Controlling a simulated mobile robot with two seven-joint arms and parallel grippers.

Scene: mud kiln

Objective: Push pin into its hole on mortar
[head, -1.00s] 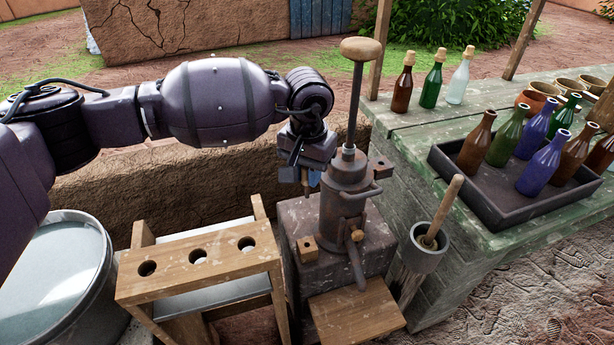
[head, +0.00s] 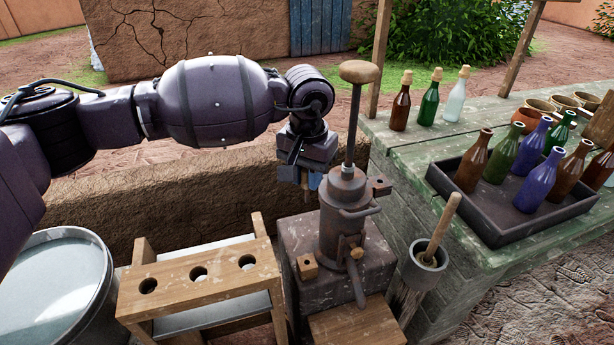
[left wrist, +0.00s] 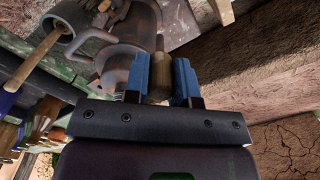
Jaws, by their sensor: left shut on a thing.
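The mortar (head: 335,225) is a dark, rusty metal cylinder with side handles on a stone block. A tall plunger rod with a round wooden knob (head: 360,71) rises from it. My left gripper (head: 308,180) is beside the mortar's upper left side. In the left wrist view its blue fingers (left wrist: 160,80) are shut on a small wooden pin (left wrist: 159,66). The pin's tip points toward the mortar body (left wrist: 128,62). I cannot tell whether it touches the mortar. The pin's hole is not clearly visible. My right gripper is not in view.
A wooden rack (head: 200,272) with three holes stands front left, near a metal drum (head: 105,285). A small cup with a wooden pestle (head: 425,262) is right of the mortar. A bottle tray (head: 470,210) sits on the green table. A mud wall (head: 200,205) runs behind.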

